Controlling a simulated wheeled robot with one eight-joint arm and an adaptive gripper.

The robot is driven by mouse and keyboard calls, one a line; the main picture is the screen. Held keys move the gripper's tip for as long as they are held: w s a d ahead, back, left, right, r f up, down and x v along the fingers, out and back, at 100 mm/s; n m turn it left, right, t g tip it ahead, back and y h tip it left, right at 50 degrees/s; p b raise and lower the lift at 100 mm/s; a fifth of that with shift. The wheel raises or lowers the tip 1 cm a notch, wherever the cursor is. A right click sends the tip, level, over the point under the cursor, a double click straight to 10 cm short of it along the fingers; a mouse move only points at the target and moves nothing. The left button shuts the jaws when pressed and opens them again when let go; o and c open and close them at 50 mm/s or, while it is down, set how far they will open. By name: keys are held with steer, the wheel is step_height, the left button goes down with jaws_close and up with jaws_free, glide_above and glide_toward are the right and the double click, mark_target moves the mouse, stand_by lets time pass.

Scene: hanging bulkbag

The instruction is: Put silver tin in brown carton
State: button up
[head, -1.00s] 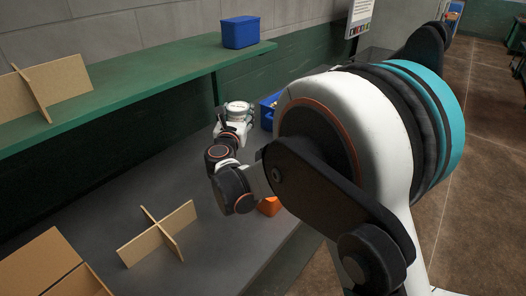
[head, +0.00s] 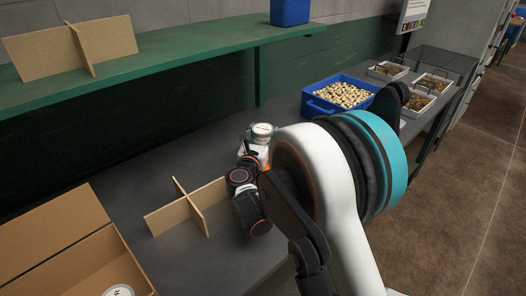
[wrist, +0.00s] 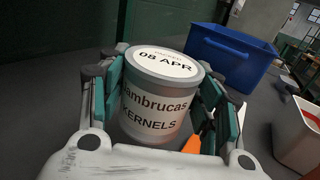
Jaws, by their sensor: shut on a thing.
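The silver tin (wrist: 158,112) stands between the fingers of my gripper (wrist: 162,82) in the wrist view. It has a white label reading "KERNELS" and a lid marked "08 APR". My gripper is shut on it, with teal-padded fingers at both sides. The brown carton (head: 48,230) is at the lower left of the head view, open at the top and cut off by the frame. A round white lid with lettering shows at its lower edge.
A crossed cardboard divider (head: 168,216) stands on the grey bench between carton and arm. Another divider (head: 45,52) and a blue box (head: 289,12) sit on the green shelf (head: 180,60). A blue bin of nuts (head: 318,107) and white trays (head: 432,84) stand beyond my arm.

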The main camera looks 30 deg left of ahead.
steer(key=shift+f+b, duration=0.8)
steer(key=shift+f, duration=1.6)
steer(key=shift+f, duration=0.15)
steer(key=o, duration=1.2)
